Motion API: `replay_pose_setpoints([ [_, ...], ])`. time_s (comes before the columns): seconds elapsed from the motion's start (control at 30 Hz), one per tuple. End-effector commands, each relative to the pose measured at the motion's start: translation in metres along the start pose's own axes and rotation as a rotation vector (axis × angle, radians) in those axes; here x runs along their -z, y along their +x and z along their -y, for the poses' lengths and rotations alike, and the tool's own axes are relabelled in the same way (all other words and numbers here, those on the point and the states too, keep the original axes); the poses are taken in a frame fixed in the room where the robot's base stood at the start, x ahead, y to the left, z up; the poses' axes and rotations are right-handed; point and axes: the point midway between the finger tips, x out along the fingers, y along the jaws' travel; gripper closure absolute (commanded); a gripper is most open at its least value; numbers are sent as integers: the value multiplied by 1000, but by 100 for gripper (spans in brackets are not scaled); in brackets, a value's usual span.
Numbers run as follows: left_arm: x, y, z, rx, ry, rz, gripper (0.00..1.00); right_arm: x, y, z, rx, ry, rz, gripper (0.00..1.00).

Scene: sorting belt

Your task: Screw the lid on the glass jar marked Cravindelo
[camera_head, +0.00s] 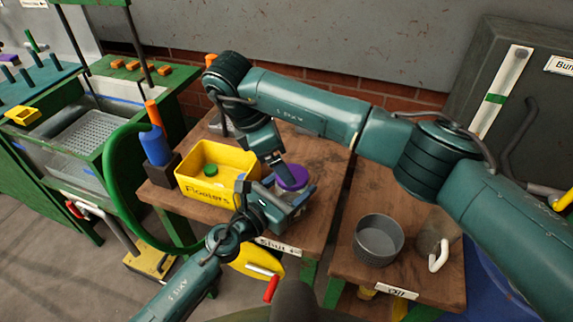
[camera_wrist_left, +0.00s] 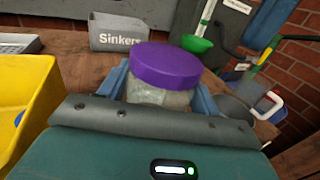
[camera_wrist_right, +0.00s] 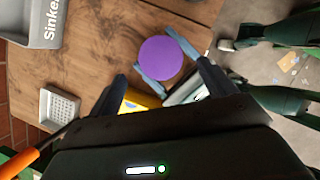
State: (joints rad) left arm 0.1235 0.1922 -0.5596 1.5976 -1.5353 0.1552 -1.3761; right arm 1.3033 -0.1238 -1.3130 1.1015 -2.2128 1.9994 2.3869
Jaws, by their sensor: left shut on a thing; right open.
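The purple lid (camera_head: 291,176) sits on top of the glass jar (camera_wrist_left: 155,96), and looks level in the left wrist view (camera_wrist_left: 165,64). Whether it is threaded on cannot be told, and no name on the jar is readable. My left gripper (camera_head: 275,199) is shut around the jar's sides just below the lid, over the wooden table. My right gripper (camera_head: 279,168) points down above the lid with its fingers apart. In the right wrist view the lid (camera_wrist_right: 161,58) lies between the open fingers, with no clear contact.
A yellow bin marked Floaters (camera_head: 205,192) with a green lid inside stands left of the jar. A grey bin marked Sinkers (camera_wrist_left: 118,35) is behind. A blue bottle (camera_head: 155,146) and green hose are at left. A grey round pot (camera_head: 378,240) stands on the right table.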

Motion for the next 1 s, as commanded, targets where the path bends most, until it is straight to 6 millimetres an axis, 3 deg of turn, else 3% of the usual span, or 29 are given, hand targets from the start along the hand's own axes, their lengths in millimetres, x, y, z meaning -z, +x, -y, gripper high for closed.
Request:
replay_pose_setpoints([
  [0.1, 1, 0, 1, 1, -1, -1, 100, -1, -29, -1, -8, 0, 4, 17],
  [0.3, 1, 0, 1, 1, -1, -1, 100, 0, -64, 0, -4, 1, 2, 17],
  [0.5, 1, 0, 1, 1, -1, -1, 100, 0, -78, 0, -1, 1, 1, 17],
  [0.77, 1, 0, 0, 1, -1, -1, 100, 0, -79, 0, 1, 1, 0, 17],
  [0.8, 1, 0, 0, 1, -1, -1, 36, 0, -79, 0, 1, 1, 0, 17],
  [1.0, 0, 0, 0, 1, -1, -1, 20, 0, -79, 0, 1, 1, 0, 17],
])
